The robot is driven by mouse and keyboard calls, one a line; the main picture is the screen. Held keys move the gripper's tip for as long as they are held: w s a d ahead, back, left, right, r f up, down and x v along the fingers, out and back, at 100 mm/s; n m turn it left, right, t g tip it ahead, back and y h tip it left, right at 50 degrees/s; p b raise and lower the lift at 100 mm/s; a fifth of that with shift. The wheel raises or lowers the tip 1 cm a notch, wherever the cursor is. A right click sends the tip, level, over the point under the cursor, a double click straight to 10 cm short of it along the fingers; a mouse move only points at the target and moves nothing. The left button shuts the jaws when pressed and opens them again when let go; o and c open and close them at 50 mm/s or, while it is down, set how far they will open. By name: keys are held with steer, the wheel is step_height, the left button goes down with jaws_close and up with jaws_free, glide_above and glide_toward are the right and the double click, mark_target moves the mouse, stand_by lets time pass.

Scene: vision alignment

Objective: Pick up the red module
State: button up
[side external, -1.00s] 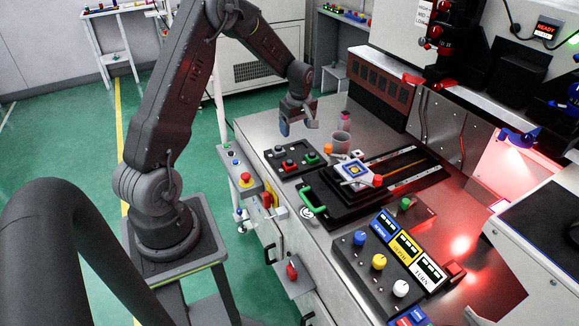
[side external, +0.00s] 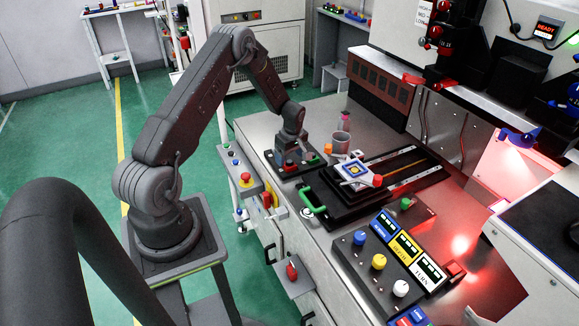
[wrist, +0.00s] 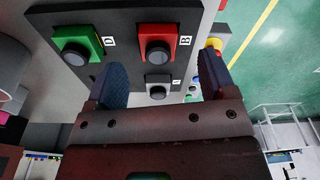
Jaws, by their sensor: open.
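The red module (wrist: 157,40) is a red square block with a round black lens, beside a "B" label at the top of the wrist view. It sits on a dark tray (wrist: 120,66) with a green module (wrist: 78,44) to its left and a grey module (wrist: 158,89) below it. In the side view, a small part of the red module shows under my gripper (side external: 290,159). My gripper is open and low over the tray. In the wrist view its two blue fingers (wrist: 161,76) stand apart, with the grey module between them and the red module just beyond.
A black slide fixture with a green handle (side external: 313,201) and a white-and-blue plate (side external: 356,170) stands right of the tray. A button box (side external: 240,172) with a red knob is on the bench's left edge.

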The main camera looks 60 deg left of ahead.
mark_target(289, 161)
steer(key=f, duration=0.3)
steer(key=shift+a+f, duration=0.2)
steer(key=shift+a, duration=0.05)
steer(key=c, duration=1.1)
steer(key=shift+r, duration=0.1)
